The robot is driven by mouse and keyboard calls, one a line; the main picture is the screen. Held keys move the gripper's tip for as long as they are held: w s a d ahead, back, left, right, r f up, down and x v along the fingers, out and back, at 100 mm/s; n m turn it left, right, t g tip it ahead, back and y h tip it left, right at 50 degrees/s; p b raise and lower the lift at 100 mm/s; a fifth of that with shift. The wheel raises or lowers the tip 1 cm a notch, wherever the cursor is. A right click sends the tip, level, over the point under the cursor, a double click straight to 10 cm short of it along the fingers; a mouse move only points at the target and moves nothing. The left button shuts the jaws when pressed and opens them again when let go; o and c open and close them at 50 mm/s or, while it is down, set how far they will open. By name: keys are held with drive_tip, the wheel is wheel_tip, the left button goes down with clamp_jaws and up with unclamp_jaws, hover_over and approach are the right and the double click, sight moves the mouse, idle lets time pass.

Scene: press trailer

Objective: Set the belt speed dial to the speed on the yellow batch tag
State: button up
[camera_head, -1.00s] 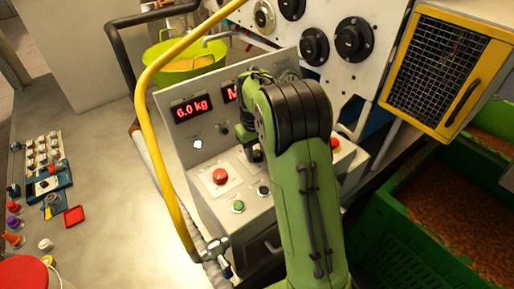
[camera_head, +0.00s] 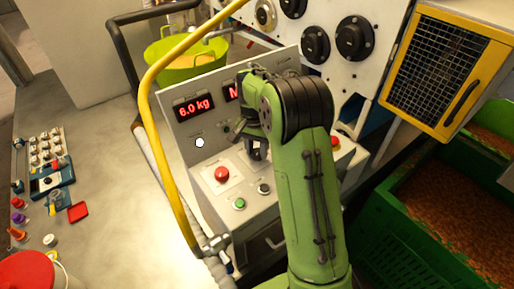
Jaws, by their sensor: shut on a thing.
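A small control console (camera_head: 192,190) stands below the machine, with a red display (camera_head: 194,108) reading "6.0 kg" on its upright panel. A second red display (camera_head: 232,92) is mostly hidden by my arm, with only an "M" showing. My gripper (camera_head: 256,151) is low in front of the panel, above the console's sloped top. It appears closed on a dark knob-like part, largely hidden by my wrist. I cannot tell for certain that this is the belt speed dial. No yellow batch tag can be made out.
A red button (camera_head: 221,174) and a green button (camera_head: 239,204) sit beside my gripper. A yellow rail (camera_head: 151,125) curves along the console's left. A green bowl (camera_head: 183,60) stands behind. A yellow mesh door (camera_head: 446,70) and green crates (camera_head: 420,235) are at right.

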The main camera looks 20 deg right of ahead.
sight(255, 150)
drive_tip(key=shift+w+m, duration=0.1)
drive_tip(key=shift+m, duration=1.6)
drive_tip(key=shift+r, duration=0.1)
drive_tip(key=o, duration=1)
drive_tip(key=shift+o, duration=0.2)
wheel_tip(255, 150, up, 16)
drive_tip(key=p, duration=0.3)
drive_tip(key=shift+w+a+f, duration=0.15)
drive_tip(key=shift+w+f, duration=0.05)
drive_tip(key=shift+w, duration=0.2)
drive_tip(key=shift+f, duration=0.1)
